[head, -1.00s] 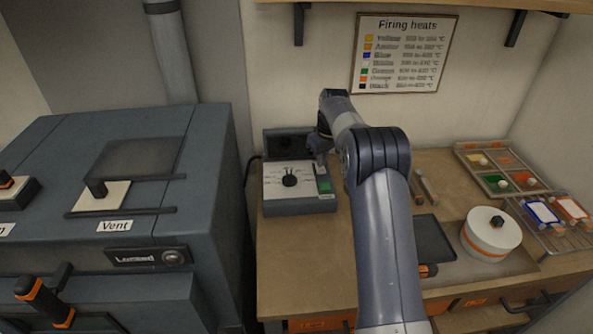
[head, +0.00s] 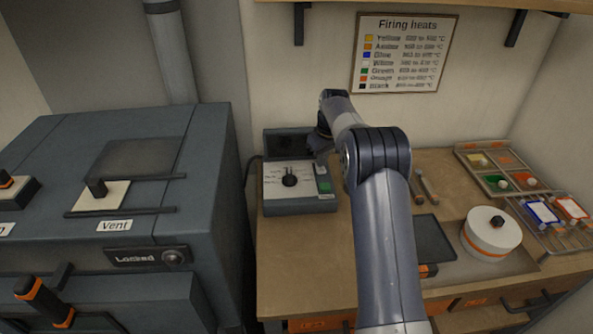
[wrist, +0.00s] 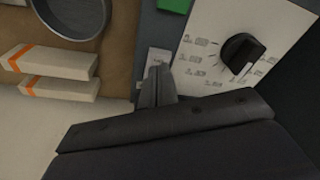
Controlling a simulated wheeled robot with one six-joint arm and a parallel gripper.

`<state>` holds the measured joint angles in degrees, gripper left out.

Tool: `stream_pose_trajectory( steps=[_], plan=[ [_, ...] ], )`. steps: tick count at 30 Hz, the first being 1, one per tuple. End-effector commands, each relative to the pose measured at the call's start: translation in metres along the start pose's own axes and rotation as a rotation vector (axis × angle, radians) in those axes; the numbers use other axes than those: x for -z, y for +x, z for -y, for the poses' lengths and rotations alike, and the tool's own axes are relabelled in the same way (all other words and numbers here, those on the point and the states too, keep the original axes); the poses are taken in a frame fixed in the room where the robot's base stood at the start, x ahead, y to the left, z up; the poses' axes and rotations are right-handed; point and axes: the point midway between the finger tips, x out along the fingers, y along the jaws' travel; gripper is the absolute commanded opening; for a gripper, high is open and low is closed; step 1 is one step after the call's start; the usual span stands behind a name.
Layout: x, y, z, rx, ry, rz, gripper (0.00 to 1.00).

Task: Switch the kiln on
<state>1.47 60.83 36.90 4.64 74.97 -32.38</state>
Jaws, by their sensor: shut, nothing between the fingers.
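The kiln (head: 215,140) is the large blue-grey box at the left, with a panel reading "Locked" (head: 146,257) on its front. A control box (head: 300,206) stands on the bench beside it, with a black dial (head: 289,180) and a green button (head: 325,187). In the wrist view the dial (wrist: 240,52) is at the upper right and the green button (wrist: 174,4) at the top edge. A small white switch plate (wrist: 159,58) lies just beyond my fingertips. My gripper (wrist: 158,78) is shut and empty at that plate; contact cannot be told.
Small tools (head: 427,187) lie right of my arm. In the wrist view, white orange-banded blocks (wrist: 50,72) and a round dish (wrist: 68,12) are at the left.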

Motion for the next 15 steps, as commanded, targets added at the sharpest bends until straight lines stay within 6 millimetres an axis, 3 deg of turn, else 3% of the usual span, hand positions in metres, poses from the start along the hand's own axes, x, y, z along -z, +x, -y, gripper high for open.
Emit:
stream_pose_trajectory(
  steps=[15],
  plan=[
    [-0.0014,0.0086,0.0001,0.000,0.000,0.001,0.00]
  ],
)
